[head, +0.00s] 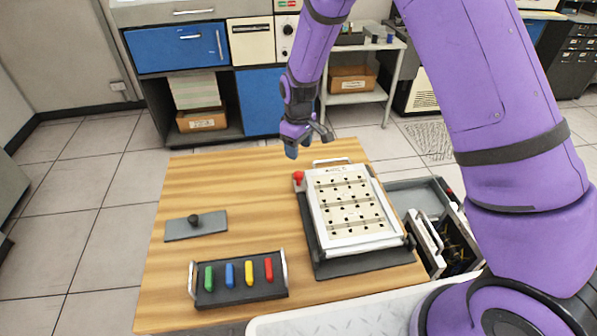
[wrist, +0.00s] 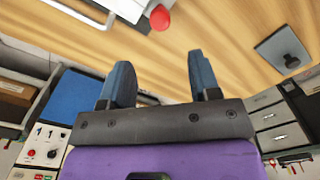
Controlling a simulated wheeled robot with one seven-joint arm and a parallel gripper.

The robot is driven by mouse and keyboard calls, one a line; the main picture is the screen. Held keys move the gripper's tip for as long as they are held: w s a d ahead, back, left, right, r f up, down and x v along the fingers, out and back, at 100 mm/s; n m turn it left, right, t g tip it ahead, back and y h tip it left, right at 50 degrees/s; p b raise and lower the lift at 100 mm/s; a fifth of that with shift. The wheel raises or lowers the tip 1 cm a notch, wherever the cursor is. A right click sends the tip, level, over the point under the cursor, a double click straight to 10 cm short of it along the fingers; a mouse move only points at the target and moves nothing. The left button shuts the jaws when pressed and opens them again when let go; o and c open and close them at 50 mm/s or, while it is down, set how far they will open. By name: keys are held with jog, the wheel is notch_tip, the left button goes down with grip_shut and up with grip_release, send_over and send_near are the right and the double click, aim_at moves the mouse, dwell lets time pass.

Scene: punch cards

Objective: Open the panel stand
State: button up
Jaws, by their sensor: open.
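The panel stand (head: 349,205) is on the right half of the wooden table, a white framed panel with rows of dark holes lying flat over a dark base (head: 365,264). A metal handle (head: 332,162) is on its far edge, and a red knob (head: 298,176) sits at its far left corner. In the wrist view the red knob (wrist: 160,18) and part of the stand (wrist: 126,8) show at the top edge. My gripper (head: 308,143) is open and empty, above the table's far edge, just beyond and left of the handle, touching nothing.
A dark tray with green, blue, yellow and red pegs (head: 240,291) is at the table's front. A grey plate with a black knob (head: 195,226) is at left. An open grey case (head: 440,240) stands right of the table. The table's far left is clear.

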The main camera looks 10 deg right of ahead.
aim_at(298, 173)
notch_tip(298, 173, down, 10)
jog(key=shift+r, duration=0.1)
dwell(0.4)
grip_shut()
